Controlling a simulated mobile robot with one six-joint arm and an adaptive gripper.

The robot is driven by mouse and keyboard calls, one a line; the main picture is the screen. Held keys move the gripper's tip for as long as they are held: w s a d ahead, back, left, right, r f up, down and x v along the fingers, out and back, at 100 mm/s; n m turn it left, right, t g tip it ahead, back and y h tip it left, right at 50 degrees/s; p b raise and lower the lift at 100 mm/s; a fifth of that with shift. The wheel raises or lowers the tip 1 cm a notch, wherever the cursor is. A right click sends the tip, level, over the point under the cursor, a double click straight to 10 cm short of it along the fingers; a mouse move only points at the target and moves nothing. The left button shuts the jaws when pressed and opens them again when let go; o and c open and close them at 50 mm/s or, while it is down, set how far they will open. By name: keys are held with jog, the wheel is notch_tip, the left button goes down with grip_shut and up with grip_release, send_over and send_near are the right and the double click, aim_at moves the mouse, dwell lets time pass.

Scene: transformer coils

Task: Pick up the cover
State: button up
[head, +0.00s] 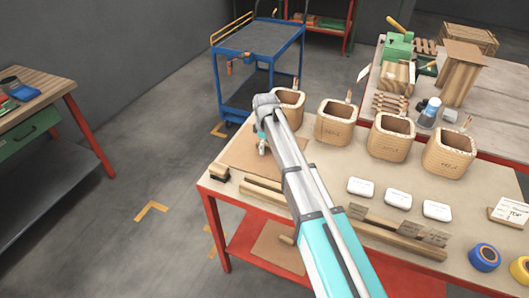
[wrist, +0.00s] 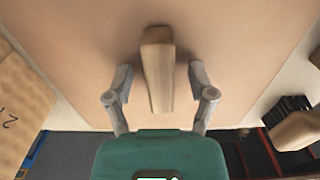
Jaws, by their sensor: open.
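The cover appears to be the flat tan board (head: 240,157) on the left end of the table. It fills much of the wrist view (wrist: 235,40). A wooden bar-like handle (wrist: 158,70) stands up from it. My gripper (wrist: 160,82) is open, with one finger on each side of the handle and a gap on both sides. In the head view my gripper (head: 262,145) is over the board, and my arm hides the handle and part of the board.
Several wooden boxes (head: 335,123) stand in a row behind and right of my arm. White labelled blocks (head: 361,187) and a wooden rail (head: 400,238) lie to the right. A small dark-topped block (head: 219,172) sits at the table's left edge. A blue cart (head: 258,42) stands behind.

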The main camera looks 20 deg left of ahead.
dwell(0.5)
grip_shut()
